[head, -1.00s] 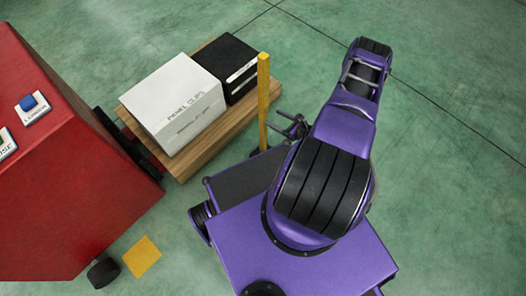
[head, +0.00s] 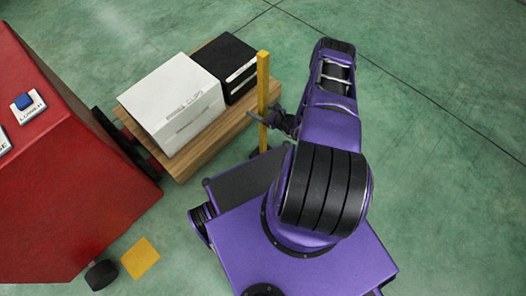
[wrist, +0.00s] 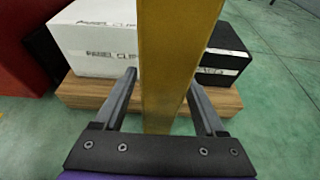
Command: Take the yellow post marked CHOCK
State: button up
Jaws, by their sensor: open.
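The yellow post (head: 263,90) stands upright in front of the wooden pallet's right side in the head view. In the wrist view the post (wrist: 172,60) rises between the two fingers of my gripper (wrist: 160,90), closer to the right finger, with gaps on both sides. My gripper (head: 266,117) is open at the post, around its middle height, in the head view. The post's lower end is partly hidden by my own body. No CHOCK marking can be read on the faces I see.
A white box (head: 172,100) and a black box (head: 235,65) stand on the wooden pallet (head: 200,150) just behind the post. A red cabinet (head: 70,180) with buttons is at the left. A yellow square (head: 140,258) lies on the floor. Open green floor is at the right.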

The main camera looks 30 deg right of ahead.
grip_shut()
jog(key=shift+r, duration=0.1)
dwell(1.2)
